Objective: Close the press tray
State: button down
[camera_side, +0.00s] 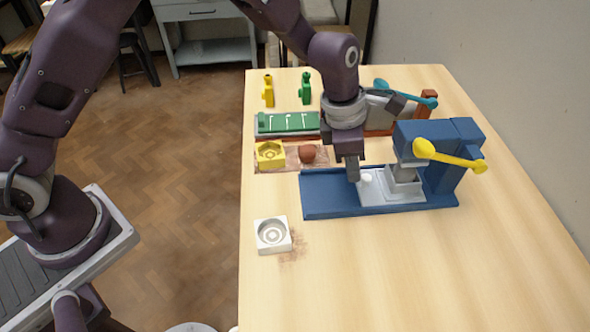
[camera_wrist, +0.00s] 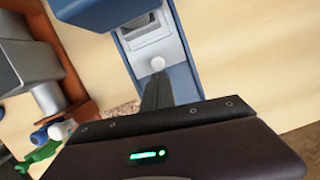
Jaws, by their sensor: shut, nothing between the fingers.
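A white knob (camera_side: 366,178) sits at the tray's left end. The channel is bare left of the tray. My gripper (camera_side: 353,179) is shut and empty, pointing down just left of the knob. In the wrist view the shut fingers (camera_wrist: 157,80) end right by the knob (camera_wrist: 158,63); I cannot tell whether they touch it. The tray (camera_wrist: 155,40) runs beneath the press (camera_wrist: 105,8).
A second press with a teal lever (camera_side: 412,94) and a green tray (camera_side: 287,123) stands behind. A yellow mold (camera_side: 270,154) and brown lump (camera_side: 307,154) lie near the channel. A white mold (camera_side: 272,234) sits in front. Yellow (camera_side: 268,92) and green (camera_side: 305,90) bottles stand behind.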

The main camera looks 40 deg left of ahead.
jog(key=shift+w+d+r, duration=0.15)
jog(key=shift+d, duration=0.15)
